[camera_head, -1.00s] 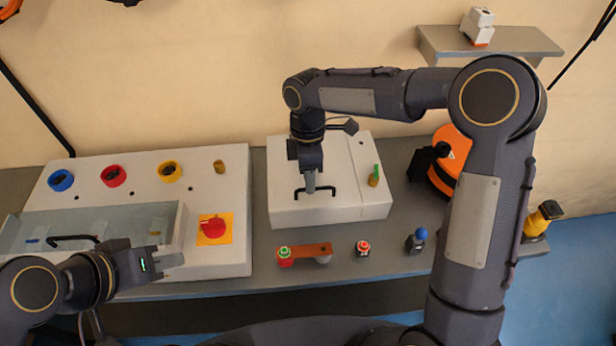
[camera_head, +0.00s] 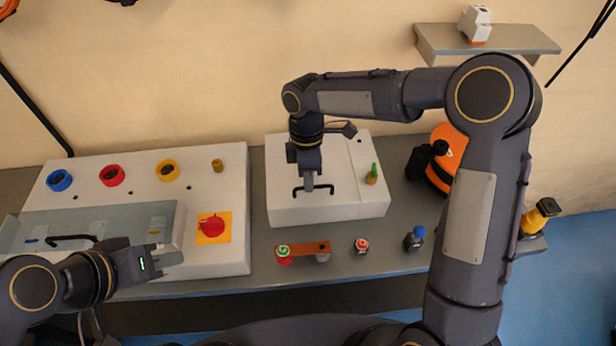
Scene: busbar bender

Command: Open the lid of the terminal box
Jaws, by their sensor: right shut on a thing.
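The terminal box (camera_head: 345,208) is a white box on the bench, right of the larger panel. Its lid (camera_head: 287,170) lies flat on top and has a black handle (camera_head: 328,186) near the front. My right gripper (camera_head: 309,186) comes down from above and is shut on the handle; its fingertips partly hide the handle. A small brass piece with a green top (camera_head: 372,176) stands at the right of the box. My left gripper (camera_head: 172,254) is in front of the large panel's clear cover, away from the box. Its two fingers look parted, with nothing between them.
The large panel (camera_head: 120,195) at left carries coloured rings, a red rotary switch (camera_head: 211,226) and a clear cover. A copper bar (camera_head: 308,248), a small red-topped part (camera_head: 361,246) and a blue-topped part (camera_head: 414,239) stand before the box. An orange-black object (camera_head: 441,170) is right.

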